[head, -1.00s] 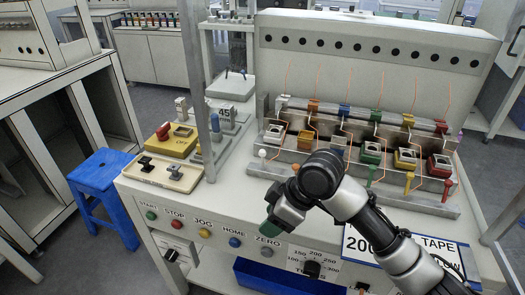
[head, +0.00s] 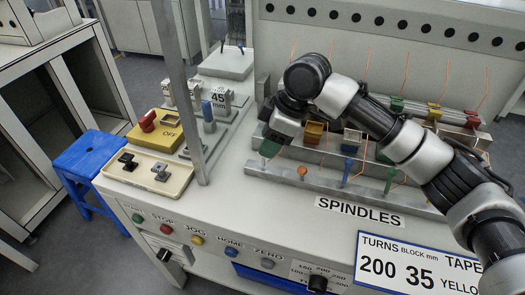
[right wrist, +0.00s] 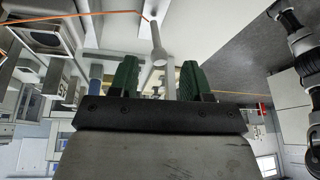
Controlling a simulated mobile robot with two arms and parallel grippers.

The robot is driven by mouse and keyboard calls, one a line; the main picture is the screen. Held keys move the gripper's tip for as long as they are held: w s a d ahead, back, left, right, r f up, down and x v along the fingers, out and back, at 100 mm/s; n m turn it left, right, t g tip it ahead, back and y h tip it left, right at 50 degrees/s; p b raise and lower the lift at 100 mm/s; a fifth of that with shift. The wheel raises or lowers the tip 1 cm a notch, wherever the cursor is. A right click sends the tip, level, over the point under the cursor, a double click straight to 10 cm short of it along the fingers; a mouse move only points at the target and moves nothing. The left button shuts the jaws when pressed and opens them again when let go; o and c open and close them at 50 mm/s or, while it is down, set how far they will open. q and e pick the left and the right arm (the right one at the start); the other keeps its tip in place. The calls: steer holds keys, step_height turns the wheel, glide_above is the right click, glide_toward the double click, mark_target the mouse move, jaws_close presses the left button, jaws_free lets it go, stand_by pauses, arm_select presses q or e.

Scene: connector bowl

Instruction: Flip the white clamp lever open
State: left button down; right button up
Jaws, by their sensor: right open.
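The white clamp lever (right wrist: 158,45) shows in the right wrist view as a pale rod with a rounded end. It lies in line with the gap between the green fingers of my right gripper (right wrist: 161,80); I see no contact. In the head view my right gripper (head: 268,149) is at the left end of the spindle row (head: 330,180), and its arm hides the white lever there. The right gripper is open and empty. My left gripper is not in view.
Orange (head: 302,172), blue (head: 346,172) and green (head: 389,179) levers stand close on the right. Thin copper wires (right wrist: 110,14) run near the gripper. A beige tray (head: 143,174) and a yellow OFF box (head: 158,132) sit to the left. The bench front holds several buttons.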

mark_target(263, 158)
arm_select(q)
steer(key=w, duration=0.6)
arm_select(e)
steer(key=x, duration=0.4)
steer(key=shift+f, duration=0.1)
steer(key=shift+c, duration=0.5)
jaws_close()
steer(key=shift+s+t+p, duration=0.2)
steer(key=shift+t+p, duration=0.1)
steer(key=shift+p, duration=0.2)
steer(key=shift+s+a+n+t+h+p, duration=0.15)
steer(key=shift+s+n+t+h+p, duration=0.2)
steer(key=shift+t+p, duration=0.5)
steer(key=shift+s+a+f+t+h+p, duration=0.2)
steer(key=shift+s+t+h+p, duration=0.1)
steer(key=shift+t+p, duration=0.35)
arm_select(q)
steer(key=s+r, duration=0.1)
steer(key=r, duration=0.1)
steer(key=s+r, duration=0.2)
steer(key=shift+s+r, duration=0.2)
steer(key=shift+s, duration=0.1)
arm_select(e)
steer(key=shift+s+f, duration=0.1)
steer(key=shift+f, duration=0.05)
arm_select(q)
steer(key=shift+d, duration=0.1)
